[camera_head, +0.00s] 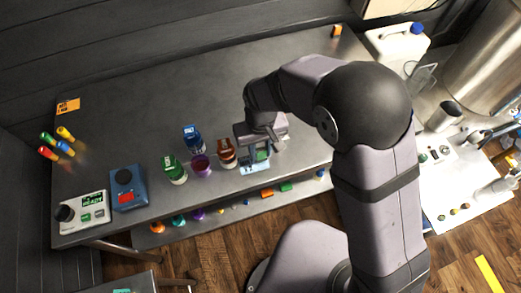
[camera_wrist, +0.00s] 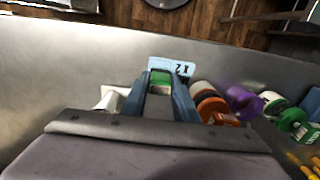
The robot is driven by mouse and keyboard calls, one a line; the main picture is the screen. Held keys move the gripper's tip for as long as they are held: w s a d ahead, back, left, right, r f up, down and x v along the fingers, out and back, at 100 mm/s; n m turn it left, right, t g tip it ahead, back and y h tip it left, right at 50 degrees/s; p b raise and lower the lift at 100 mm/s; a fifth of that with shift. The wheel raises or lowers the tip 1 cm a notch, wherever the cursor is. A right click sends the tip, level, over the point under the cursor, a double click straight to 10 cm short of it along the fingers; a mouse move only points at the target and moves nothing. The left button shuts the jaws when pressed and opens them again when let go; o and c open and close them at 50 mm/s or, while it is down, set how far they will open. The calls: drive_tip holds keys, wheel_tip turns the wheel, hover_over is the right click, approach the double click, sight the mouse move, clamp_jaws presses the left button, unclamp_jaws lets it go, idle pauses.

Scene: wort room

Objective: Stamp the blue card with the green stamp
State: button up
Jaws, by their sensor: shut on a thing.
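My gripper (camera_head: 262,154) is over the front edge area of the grey table, shut on a green stamp (camera_wrist: 160,80). The green stamp also shows between the fingers in the head view (camera_head: 262,155). A light blue card (camera_head: 255,169) lies on the table just at the fingertips, towards the front edge. In the wrist view the blue card (camera_wrist: 173,67) sticks out beyond the stamp and bears dark marks like "X 2". The stamp hides part of the card. I cannot tell whether the stamp's underside touches it.
Brown-orange (camera_head: 226,154), purple (camera_head: 201,166), green (camera_head: 175,170) and blue (camera_head: 193,139) containers stand close left of my gripper. A blue box (camera_head: 127,188) and a white device (camera_head: 82,219) are further left. The table (camera_head: 150,100) behind is mostly clear.

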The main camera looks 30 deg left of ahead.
drive_tip(key=shift+r+p, duration=1.65)
drive_tip(key=shift+r, duration=0.55)
drive_tip(key=shift+w, duration=0.1)
drive_tip(key=w+d+m+b, duration=0.1)
drive_tip(key=w+d+m, duration=0.5)
drive_tip(key=w+d, duration=0.8)
drive_tip(key=s+d+m+b, duration=0.1)
drive_tip(key=s+d+m, duration=0.1)
drive_tip(key=d, duration=1.6)
drive_tip(key=shift+d+r+m, duration=0.15)
drive_tip(key=shift+d+m, duration=0.2)
drive_tip(key=shift+m, duration=0.15)
